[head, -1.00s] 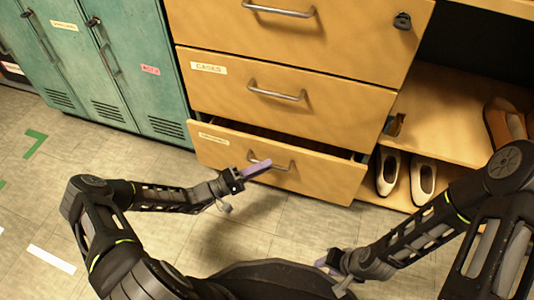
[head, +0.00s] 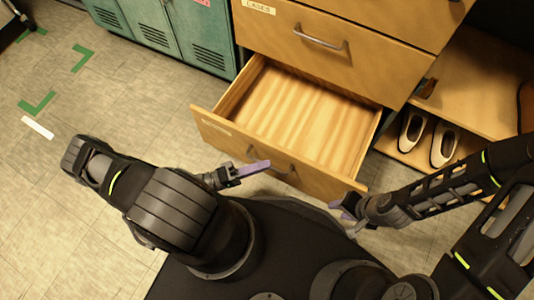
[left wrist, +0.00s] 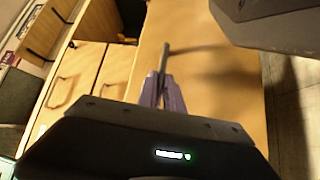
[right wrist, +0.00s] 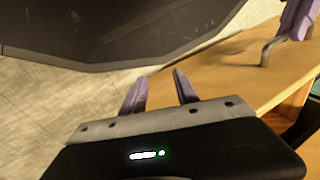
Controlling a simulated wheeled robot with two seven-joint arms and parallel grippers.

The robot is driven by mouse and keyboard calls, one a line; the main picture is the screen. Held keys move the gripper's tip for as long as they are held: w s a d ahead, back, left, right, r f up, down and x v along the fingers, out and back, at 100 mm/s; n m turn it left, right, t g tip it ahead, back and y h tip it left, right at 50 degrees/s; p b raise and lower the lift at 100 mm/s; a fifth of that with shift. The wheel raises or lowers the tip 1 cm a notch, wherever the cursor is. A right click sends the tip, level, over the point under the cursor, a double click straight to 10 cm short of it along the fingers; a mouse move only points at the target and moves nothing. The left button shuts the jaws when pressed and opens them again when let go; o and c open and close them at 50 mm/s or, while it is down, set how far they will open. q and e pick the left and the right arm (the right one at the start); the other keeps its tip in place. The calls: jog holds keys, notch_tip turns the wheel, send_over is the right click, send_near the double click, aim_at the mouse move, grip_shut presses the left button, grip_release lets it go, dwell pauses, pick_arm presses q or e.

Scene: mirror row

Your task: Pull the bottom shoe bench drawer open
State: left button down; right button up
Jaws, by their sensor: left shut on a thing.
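The bottom drawer (head: 228,135) of the wooden shoe bench is pulled well out in the head view. Its striped, pale inside (head: 305,105) is empty. My left gripper (head: 264,166) is at the drawer's metal handle (head: 288,164), partly covering it. In the left wrist view its purple fingers (left wrist: 163,88) are shut on the bar handle (left wrist: 164,58). My right gripper (head: 345,207) is in front of the drawer's right end. In the right wrist view its fingers (right wrist: 160,86) are apart with nothing between them.
A closed drawer (head: 310,50) sits above the open one. White shoes (head: 412,132) stand on the low shelf to the right. Teal lockers (head: 205,32) stand to the left. My base is close in front of the drawer.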

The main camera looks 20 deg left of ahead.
pick_arm(q)
jog(key=shift+s, duration=0.1)
jog(key=c, duration=1.5)
grip_release()
jog(key=shift+a, duration=0.15)
jog(key=v, duration=0.7)
jog(key=shift+s+a, duration=0.25)
